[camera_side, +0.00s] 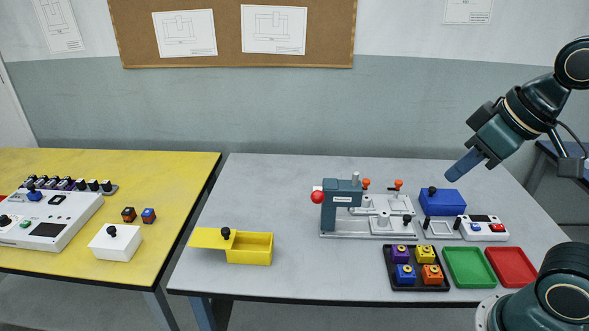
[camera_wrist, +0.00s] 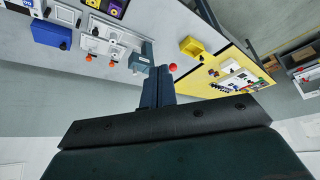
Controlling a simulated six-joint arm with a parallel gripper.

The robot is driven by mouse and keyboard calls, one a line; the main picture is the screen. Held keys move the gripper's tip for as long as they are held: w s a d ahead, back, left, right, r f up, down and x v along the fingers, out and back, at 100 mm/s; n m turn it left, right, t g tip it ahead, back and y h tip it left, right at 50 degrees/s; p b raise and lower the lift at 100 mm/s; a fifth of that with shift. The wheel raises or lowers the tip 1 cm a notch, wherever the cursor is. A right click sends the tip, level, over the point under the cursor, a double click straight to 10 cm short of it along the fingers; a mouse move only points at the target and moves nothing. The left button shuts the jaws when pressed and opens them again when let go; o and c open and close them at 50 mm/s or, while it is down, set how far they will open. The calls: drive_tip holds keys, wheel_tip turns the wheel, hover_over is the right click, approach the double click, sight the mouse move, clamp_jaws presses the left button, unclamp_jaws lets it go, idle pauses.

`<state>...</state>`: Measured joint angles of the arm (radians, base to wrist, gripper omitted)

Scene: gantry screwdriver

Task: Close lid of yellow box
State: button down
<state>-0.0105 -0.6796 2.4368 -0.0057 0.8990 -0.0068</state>
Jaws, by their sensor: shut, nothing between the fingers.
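The yellow box (camera_side: 250,257) stands on the grey table, left of its middle. Its yellow lid (camera_side: 207,238) is open and extends to the left of the box, with a black knob (camera_side: 226,233) near the box's rim. The box also shows small in the wrist view (camera_wrist: 192,46). My gripper (camera_side: 465,166) is shut and empty, high above the right part of the table, far to the right of the box. Its fingers also show in the wrist view (camera_wrist: 158,88).
A grey fixture with a red ball handle (camera_side: 317,197) stands mid-table between my gripper and the box. A blue box (camera_side: 442,202), a block tray (camera_side: 418,288), a green tray (camera_side: 470,268) and a red tray (camera_side: 512,266) stand right. The table around the yellow box is clear.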

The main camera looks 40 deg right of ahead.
drive_tip(key=w+a+r+n, duration=0.1)
drive_tip(key=w+r, duration=0.1)
drive_tip(key=w, duration=0.5)
drive_tip(key=w+a+r+n, duration=0.1)
drive_tip(key=w+a+r, duration=0.1)
drive_tip(key=w, duration=0.5)
drive_tip(key=n+g+y, duration=0.2)
drive_tip(key=n, duration=0.2)
hover_over(204, 233)
drive_tip(key=s+d, duration=0.2)
drive_tip(key=s, duration=0.2)
wheel_tip(204, 233, down, 26)
drive_tip(key=shift+w+r, duration=0.15)
drive_tip(key=shift+d, duration=0.1)
drive_tip(key=shift+x, duration=5)
drive_tip(key=shift+s, duration=0.3)
drive_tip(key=shift+s+d, duration=0.15)
drive_tip(key=shift+d, duration=0.05)
